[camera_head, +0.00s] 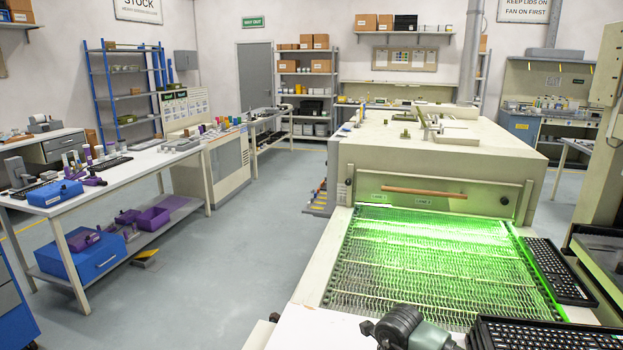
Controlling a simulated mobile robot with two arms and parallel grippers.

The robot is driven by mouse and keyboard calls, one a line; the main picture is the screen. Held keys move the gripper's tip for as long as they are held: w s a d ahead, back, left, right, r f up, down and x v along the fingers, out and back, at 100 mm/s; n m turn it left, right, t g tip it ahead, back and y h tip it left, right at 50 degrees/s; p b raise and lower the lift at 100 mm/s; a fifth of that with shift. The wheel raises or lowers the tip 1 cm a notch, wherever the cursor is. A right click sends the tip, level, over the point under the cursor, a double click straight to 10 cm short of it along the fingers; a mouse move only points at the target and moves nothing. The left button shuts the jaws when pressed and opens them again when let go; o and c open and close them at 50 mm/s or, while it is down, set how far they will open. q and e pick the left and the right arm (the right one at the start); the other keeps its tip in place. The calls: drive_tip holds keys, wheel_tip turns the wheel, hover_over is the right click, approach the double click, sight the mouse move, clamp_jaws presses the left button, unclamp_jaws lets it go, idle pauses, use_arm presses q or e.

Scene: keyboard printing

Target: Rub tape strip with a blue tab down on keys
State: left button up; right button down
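A second black keyboard (545,335) with pale key markings is at the bottom right, cut off by the frame edge. I cannot make out a tape strip or a blue tab on either one. Neither of my grippers shows clearly. A dark grey, rounded part with a grey-green body (408,328) is at the bottom middle, and I cannot tell what it is.
The mesh conveyor (430,285) glows green and runs into a cream oven (440,165). A white table (110,180) on the left holds keyboards, a blue bin (55,193) and small items. Purple bins and another blue bin sit below. The grey floor (235,240) between is open.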

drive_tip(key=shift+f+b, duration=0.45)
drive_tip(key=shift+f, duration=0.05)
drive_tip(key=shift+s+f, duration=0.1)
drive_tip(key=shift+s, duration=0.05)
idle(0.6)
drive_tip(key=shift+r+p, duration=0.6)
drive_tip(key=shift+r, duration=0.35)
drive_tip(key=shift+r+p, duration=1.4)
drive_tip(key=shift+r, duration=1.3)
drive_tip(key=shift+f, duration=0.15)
